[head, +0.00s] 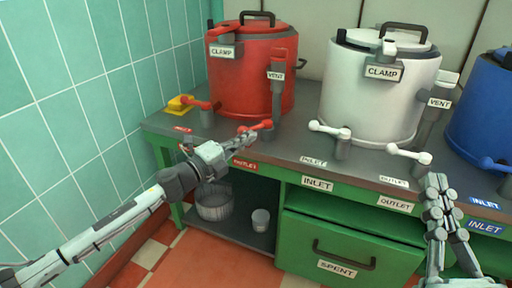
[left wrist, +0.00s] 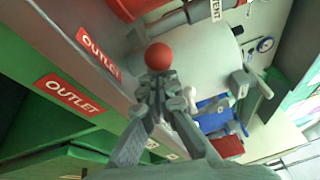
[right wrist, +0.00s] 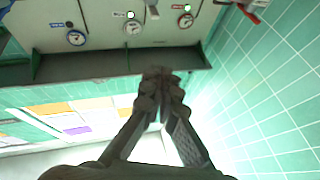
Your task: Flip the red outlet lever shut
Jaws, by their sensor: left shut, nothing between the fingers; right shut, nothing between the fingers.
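The red outlet lever (head: 256,126) is at the front of the red kettle (head: 248,75), above the red OUTLET label (head: 245,164). In the left wrist view its round red knob (left wrist: 158,56) shows just past the tips of my left gripper (left wrist: 157,78). My left gripper (head: 248,144) is shut and empty, right at the lever; I cannot tell whether it touches. My right gripper (head: 436,190) is shut and empty in front of the white kettle's outlet label. It also shows shut in the right wrist view (right wrist: 160,76).
The white kettle (head: 374,90) has two white levers (head: 328,129) (head: 408,153); a blue kettle (head: 485,115) is at right. A green drawer (head: 345,250) and an open shelf with pots are below the bench.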

